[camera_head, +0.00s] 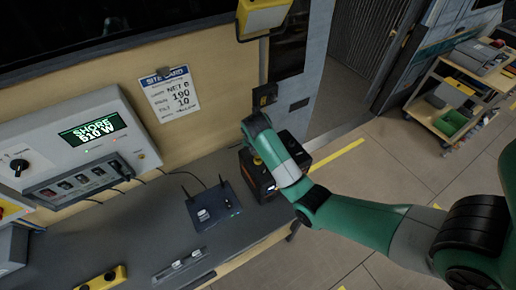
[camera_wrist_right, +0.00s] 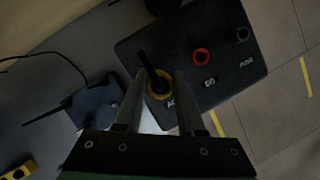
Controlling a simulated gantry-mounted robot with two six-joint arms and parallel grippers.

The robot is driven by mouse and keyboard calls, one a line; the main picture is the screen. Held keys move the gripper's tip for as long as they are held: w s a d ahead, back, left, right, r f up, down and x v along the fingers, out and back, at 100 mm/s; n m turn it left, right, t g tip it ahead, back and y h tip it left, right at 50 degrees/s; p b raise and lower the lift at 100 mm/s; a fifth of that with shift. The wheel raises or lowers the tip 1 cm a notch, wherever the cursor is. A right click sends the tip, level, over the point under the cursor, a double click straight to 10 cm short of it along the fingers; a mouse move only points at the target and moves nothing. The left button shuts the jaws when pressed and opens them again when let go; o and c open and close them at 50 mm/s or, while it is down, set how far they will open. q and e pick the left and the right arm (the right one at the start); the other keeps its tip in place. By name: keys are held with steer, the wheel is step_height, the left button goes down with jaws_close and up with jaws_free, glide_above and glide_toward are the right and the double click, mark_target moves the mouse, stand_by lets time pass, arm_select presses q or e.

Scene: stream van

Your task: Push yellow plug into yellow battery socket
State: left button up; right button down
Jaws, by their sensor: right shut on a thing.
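The black battery box (camera_head: 258,181) stands at the right end of the grey counter, partly behind my right arm. In the right wrist view the battery's top (camera_wrist_right: 215,85) carries a yellow-ringed socket (camera_wrist_right: 158,92), a red socket (camera_wrist_right: 202,56) and a dark socket (camera_wrist_right: 242,35). My left gripper is not in view.
A router (camera_head: 213,204) with antennas sits left of the battery. A grey control panel (camera_head: 75,145) is on the wall. A yellow block (camera_head: 102,278) and a dark strip (camera_head: 180,268) lie near the front. Tiled floor lies beyond the counter's right edge.

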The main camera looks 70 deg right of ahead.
steer(key=shift+f+b, duration=1)
steer(key=shift+f, duration=0.05)
steer(key=shift+c, duration=2.2)
jaws_free()
steer(key=p+v, duration=0.9)
steer(key=v, duration=0.2)
steer(key=shift+r, duration=0.3)
steer(key=shift+a, duration=0.1)
